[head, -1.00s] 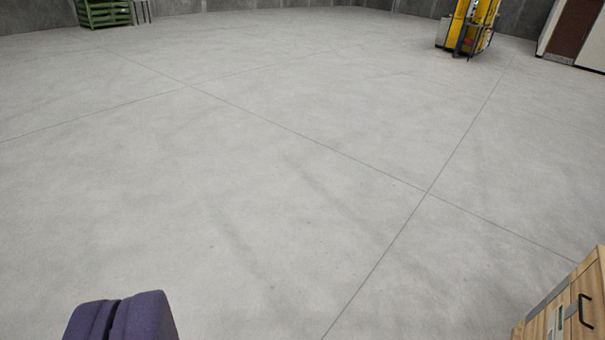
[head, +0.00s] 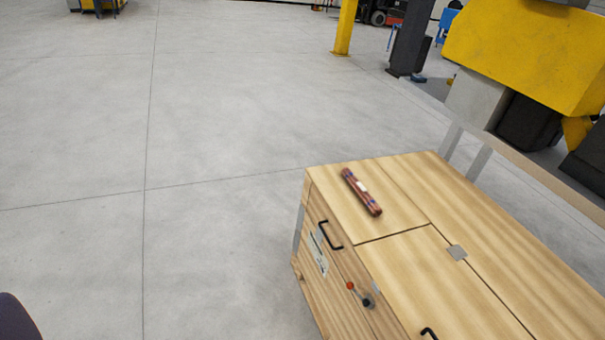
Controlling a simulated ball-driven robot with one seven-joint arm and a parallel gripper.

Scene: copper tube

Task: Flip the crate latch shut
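The wooden crate (head: 480,245) stands at the lower right with pale plank sides and a lid. On its front face is a small latch (head: 359,294), a short lever with a red knob at its upper left end and a dark pivot at its lower right. Whether the latch is engaged is too small to tell. My gripper is not identifiable in view; only a dark purple part of mine shows at the lower left corner.
A reddish-brown tube with blue bands and a white label (head: 361,192) lies on the crate top. A black handle (head: 329,236) is on the front. Yellow machinery (head: 525,50) stands behind at right, with a yellow post (head: 345,27). The floor left of the crate is clear.

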